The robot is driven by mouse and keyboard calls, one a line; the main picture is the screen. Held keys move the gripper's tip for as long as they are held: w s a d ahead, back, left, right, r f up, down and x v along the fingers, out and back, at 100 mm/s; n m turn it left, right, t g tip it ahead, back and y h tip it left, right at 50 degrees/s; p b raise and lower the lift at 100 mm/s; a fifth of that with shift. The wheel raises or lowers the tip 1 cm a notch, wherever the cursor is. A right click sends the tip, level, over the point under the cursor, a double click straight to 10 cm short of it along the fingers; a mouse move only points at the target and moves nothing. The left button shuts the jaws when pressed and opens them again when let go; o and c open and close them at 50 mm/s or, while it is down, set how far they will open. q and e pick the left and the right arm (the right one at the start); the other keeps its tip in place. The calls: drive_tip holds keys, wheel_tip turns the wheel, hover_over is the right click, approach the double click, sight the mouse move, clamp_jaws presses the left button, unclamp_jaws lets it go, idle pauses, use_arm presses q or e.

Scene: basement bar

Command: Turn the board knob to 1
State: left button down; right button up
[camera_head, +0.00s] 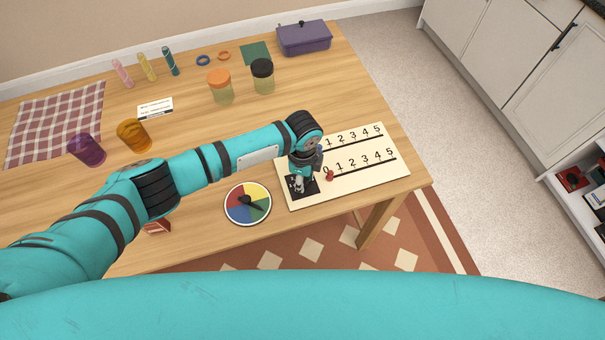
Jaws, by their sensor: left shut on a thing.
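The cream board (360,181) lies near the table's right end. It has two rows of numbers up to 5, each above a dark line. A black square panel (312,189) is at its lower left corner. My left gripper (298,186) points down over this panel, shut on the board knob, which the fingers mostly hide. I cannot read the knob's setting. A small red peg (329,175) stands at the left end of the lower line, just below the 0. My right gripper is not in view.
A four-coloured disc with a black pointer (247,204) lies left of the board. Two jars, orange-lidded (220,86) and black-lidded (262,76), stand behind my left arm. A purple box (304,38) is at the back. The table's front edge is close to the board.

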use_arm(q)
drive_tip(key=n+p, duration=0.1)
drive_tip(key=n, duration=0.1)
drive_tip(key=n+p, duration=0.1)
drive_tip(key=n, duration=0.1)
drive_tip(key=shift+r+n+p, duration=0.2)
drive_tip(key=shift+n+p, duration=0.1)
drive_tip(key=shift+p, duration=0.05)
drive_tip(key=n+p, duration=0.2)
drive_tip(key=n, duration=0.2)
drive_tip(key=shift+n, duration=0.3)
drive_tip(key=n+p, duration=0.2)
drive_tip(key=n, duration=0.2)
drive_tip(key=shift+w+n, duration=0.1)
drive_tip(key=shift+n, duration=0.2)
drive_tip(key=shift+w+f+n+p, duration=0.15)
drive_tip(key=shift+n+p, duration=0.75)
drive_tip(key=shift+n, duration=1.2)
drive_tip(key=c, duration=1.3)
unclamp_jaws()
drive_tip(key=o, duration=0.4)
drive_tip(key=shift+c, duration=0.2)
